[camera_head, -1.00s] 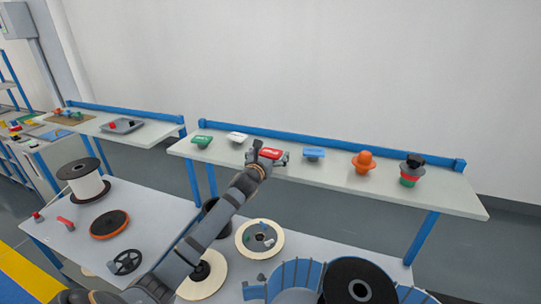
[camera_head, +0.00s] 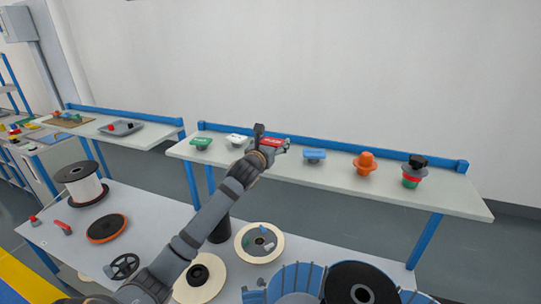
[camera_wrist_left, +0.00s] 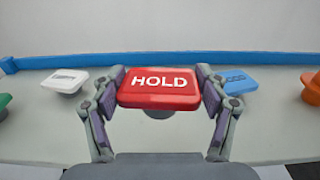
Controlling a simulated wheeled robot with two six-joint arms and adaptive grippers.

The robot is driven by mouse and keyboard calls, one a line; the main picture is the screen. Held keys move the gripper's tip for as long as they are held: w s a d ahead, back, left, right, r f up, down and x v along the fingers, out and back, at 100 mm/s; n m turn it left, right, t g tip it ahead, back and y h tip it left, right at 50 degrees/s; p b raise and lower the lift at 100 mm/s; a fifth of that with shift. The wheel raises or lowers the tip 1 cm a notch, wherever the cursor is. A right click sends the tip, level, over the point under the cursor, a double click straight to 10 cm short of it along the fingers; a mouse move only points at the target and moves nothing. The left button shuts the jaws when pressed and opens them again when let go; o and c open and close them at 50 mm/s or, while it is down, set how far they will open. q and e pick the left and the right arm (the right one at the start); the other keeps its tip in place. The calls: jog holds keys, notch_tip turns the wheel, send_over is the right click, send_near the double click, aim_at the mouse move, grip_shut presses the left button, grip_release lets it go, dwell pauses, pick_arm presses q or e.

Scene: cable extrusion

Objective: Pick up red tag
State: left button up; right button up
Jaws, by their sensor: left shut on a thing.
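The red tag (camera_wrist_left: 160,88), marked HOLD, sits between the two fingers of my left gripper (camera_wrist_left: 160,95) in the left wrist view. The fingers press on its left and right sides, and a grey round base shows under it. In the head view the red tag (camera_head: 271,142) shows only in part behind my left gripper (camera_head: 272,148), over the shelf table. I cannot tell whether its base touches the table. My right gripper is not in view.
On the shelf table (camera_head: 330,177) stand a green tag (camera_head: 201,142), a white tag (camera_head: 237,138), a blue tag (camera_head: 314,155), an orange piece (camera_head: 364,162) and a stacked black, red and green piece (camera_head: 413,173). Cable reels (camera_head: 258,242) lie on the lower bench.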

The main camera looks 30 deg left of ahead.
pick_arm(q)
jog(key=s+d+r+b, duration=0.2)
jog(key=s+d+r, duration=0.5)
jog(key=d, duration=0.2)
jog(key=shift+s+r, duration=0.2)
jog(key=shift+s, duration=0.1)
